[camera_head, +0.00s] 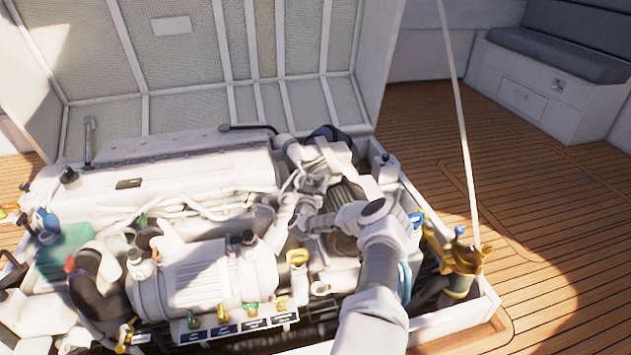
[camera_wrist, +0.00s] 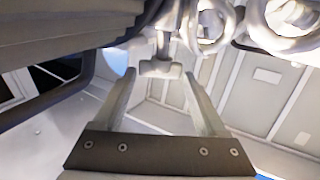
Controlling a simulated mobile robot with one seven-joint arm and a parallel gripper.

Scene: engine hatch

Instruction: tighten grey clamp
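In the wrist view, a grey T-shaped handle (camera_wrist: 160,69), which looks like the grey clamp's, hangs on a short stem below pale engine parts. My gripper (camera_wrist: 159,78) is open, with one finger on each side of the handle. The handle's crossbar lies between or just beyond the fingertips; I see a gap on both sides and no contact. In the head view, my gripper (camera_head: 306,223) reaches left into the engine beside the ribbed dark part. The clamp cannot be made out there among the pale parts.
A dark ribbed hose or cylinder (camera_wrist: 60,45) fills the upper left of the wrist view, close to the left finger. Pale rings (camera_wrist: 205,28) are at upper right. In the head view, the white engine block (camera_head: 205,275) and the open hatch lid (camera_head: 190,60) surround the workspace.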

